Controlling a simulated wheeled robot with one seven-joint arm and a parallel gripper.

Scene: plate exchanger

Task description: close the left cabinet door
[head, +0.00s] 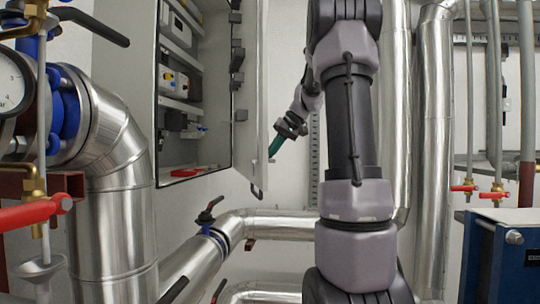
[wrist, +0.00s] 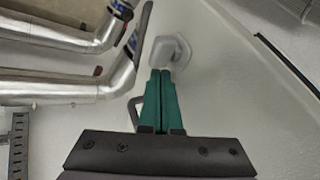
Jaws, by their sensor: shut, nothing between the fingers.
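The grey cabinet (head: 158,120) stands open at the left centre of the head view, with electrical parts inside. Its pale door (head: 253,100) is swung out on the cabinet's right side and seen nearly edge-on. My gripper (head: 273,152) is just to the right of the door, by its lower part, with green fingers pointing down and left towards it. In the wrist view my gripper (wrist: 160,74) is shut and empty. Its tips are close to a light grey knob-like fitting (wrist: 169,52) on a pale surface. I cannot tell whether they touch it.
Upright pipes (head: 433,130) rise behind my arm. A blue box (head: 500,255) is at the lower right. Pipes (wrist: 60,88) also show in the wrist view.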

